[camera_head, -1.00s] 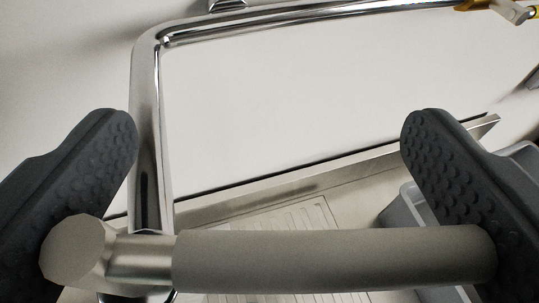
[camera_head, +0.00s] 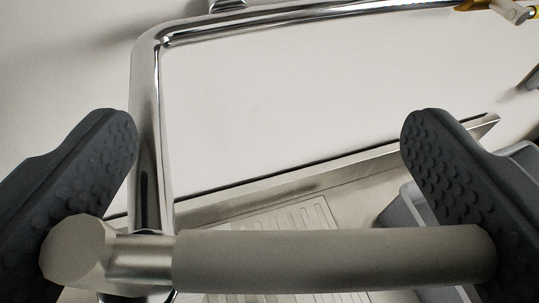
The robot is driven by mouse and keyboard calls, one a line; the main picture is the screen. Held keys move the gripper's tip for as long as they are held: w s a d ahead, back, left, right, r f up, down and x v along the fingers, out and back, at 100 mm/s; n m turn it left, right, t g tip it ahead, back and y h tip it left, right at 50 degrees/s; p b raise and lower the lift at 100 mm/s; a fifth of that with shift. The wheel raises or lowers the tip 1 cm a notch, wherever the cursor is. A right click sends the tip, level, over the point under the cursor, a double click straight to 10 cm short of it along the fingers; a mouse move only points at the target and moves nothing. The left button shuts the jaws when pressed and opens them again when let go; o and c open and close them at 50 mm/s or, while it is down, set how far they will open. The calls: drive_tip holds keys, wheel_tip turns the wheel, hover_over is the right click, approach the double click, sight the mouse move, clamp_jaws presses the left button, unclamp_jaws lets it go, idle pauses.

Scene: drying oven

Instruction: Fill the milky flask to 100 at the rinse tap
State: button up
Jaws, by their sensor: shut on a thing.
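My gripper (camera_head: 268,190) has its dark, dimpled fingers far apart, one at each end of a grey bar-shaped handle (camera_head: 330,260). It is shut on this handle lengthwise. A yellow piece with a pale nozzle (camera_head: 512,12) is at the upper right. Whether the handle joins the pipe is hard to tell. The milky flask is not in view.
A metal counter with a ribbed drainboard (camera_head: 290,222) lies below and behind the handle, with a raised back edge (camera_head: 330,172) along the pale wall (camera_head: 300,100). A grey bin (camera_head: 403,212) stands at the right, partly hidden by the right finger.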

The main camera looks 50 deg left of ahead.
drive_tip(key=shift+w+r+g+p, duration=0.1)
drive_tip(key=shift+g+p, duration=0.2)
drive_tip(key=shift+p, duration=0.85)
drive_tip(key=n+p, duration=0.1)
drive_tip(key=p, duration=0.2)
drive_tip(key=n+g+y+p, duration=0.1)
drive_tip(key=p, duration=0.2)
drive_tip(key=shift+a, duration=0.3)
drive_tip(key=p, duration=0.2)
drive_tip(key=n+g+y+p, duration=0.1)
drive_tip(key=p, duration=0.1)
drive_tip(key=shift+a+g, duration=0.2)
drive_tip(key=shift+g, duration=0.1)
drive_tip(key=shift+a+p, duration=0.1)
drive_tip(key=shift+p, duration=0.45)
drive_tip(key=o, duration=0.8)
drive_tip(key=shift+o, duration=0.2)
